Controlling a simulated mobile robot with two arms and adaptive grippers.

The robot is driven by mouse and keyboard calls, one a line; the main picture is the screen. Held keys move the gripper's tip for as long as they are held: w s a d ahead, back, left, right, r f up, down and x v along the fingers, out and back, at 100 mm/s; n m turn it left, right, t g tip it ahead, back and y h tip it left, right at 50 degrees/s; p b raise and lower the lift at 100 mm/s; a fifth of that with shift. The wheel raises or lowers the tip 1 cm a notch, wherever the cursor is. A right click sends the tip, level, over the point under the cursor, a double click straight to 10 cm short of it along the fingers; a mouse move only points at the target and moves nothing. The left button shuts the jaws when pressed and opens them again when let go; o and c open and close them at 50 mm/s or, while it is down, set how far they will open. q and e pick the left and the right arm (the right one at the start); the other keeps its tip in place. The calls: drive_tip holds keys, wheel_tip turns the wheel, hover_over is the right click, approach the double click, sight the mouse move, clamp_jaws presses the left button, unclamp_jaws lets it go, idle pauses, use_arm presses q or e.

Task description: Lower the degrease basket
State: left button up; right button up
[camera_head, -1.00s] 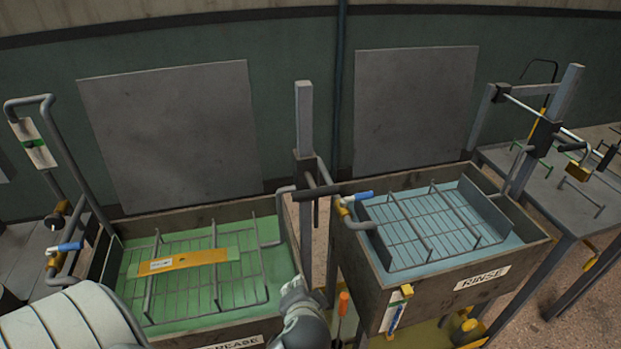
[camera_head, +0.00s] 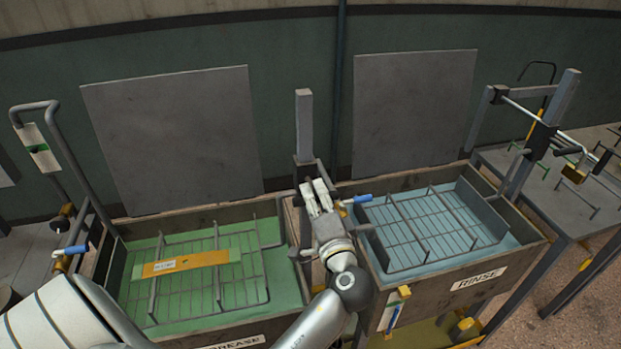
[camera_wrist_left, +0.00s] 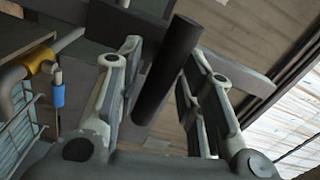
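The degrease basket (camera_head: 217,285) is a wire rack in the left tank (camera_head: 190,213) of green liquid. A flat orange strip (camera_head: 198,263) with a white label lies across it. My left gripper (camera_head: 316,193) is at the dark lever on the grey post (camera_head: 304,125) between the two tanks. In the left wrist view a dark round handle (camera_wrist_left: 168,70) stands between its two fingers. The fingers are open, with a gap showing beside the handle. My right gripper is not in view.
The rinse tank (camera_head: 400,275) with blue liquid and its own rack (camera_head: 425,228) stands right of the post. A blue-tipped handle (camera_head: 362,198) is close to my left gripper. A metal table (camera_head: 560,185) is at the far right.

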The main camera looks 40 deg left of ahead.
sight(307, 177)
use_arm(q)
drive_tip(key=p+x, duration=0.1)
drive_tip(key=x, duration=0.3)
drive_tip(key=shift+w+a, duration=0.25)
drive_tip(key=shift+w, duration=0.05)
clamp_jaws()
